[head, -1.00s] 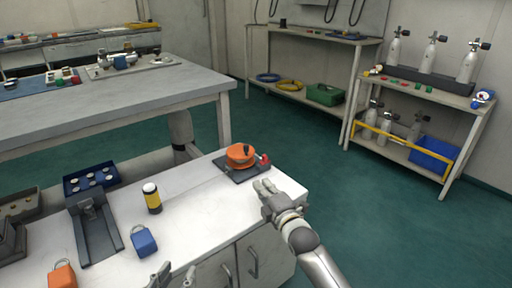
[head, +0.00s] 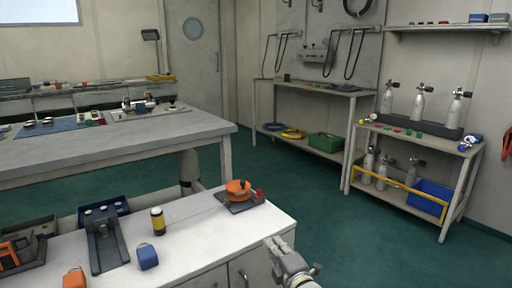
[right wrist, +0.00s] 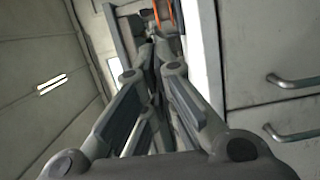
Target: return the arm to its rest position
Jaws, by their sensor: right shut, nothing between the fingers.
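My right gripper (head: 274,246) is at the lower middle of the head view, in front of the right part of the white cabinet top (head: 190,237). In the right wrist view its fingers (right wrist: 150,95) are together with nothing between them. Cabinet drawers and handles (right wrist: 295,79) show beside it. My left gripper does not show in the head view now. An orange disc (head: 238,187) on a dark base stands near the cabinet's back right corner, apart from my right gripper.
On the cabinet stand a yellow and black cylinder (head: 158,221), a blue block (head: 147,257), an orange block (head: 74,278) and a grey stand (head: 105,245). A large workbench (head: 110,150) is behind. A shelf with gas cylinders (head: 417,103) is at right. Green floor lies between.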

